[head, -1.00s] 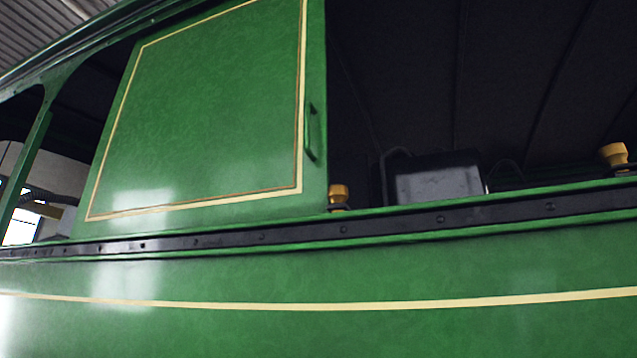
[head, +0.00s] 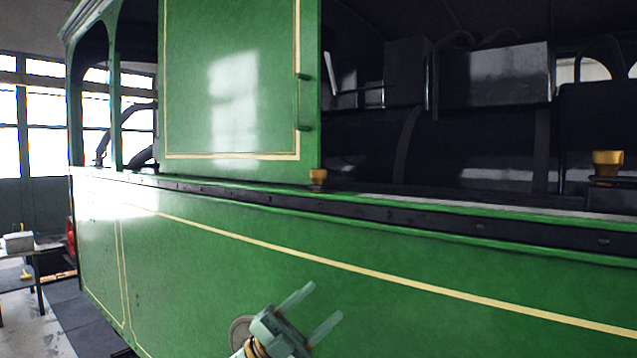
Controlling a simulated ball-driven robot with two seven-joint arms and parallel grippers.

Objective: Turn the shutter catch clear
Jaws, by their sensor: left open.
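The green shutter (head: 230,80) with cream lining stands upright on the tram's side and has a green handle (head: 303,102) near its right edge. A small brass catch (head: 318,177) sits on the dark rail just at the shutter's lower right corner. I cannot tell which way it is turned. My left gripper (head: 323,302) is at the bottom of the view, open and empty, below the catch and in front of the green side panel. My right gripper is not in view.
The dark rail (head: 400,213) runs along the top of the tram's green side panel (head: 400,300). Right of the shutter is an open bay with dark boiler parts and a metal box (head: 508,75). A bench (head: 20,262) with objects stands far left, near bright windows.

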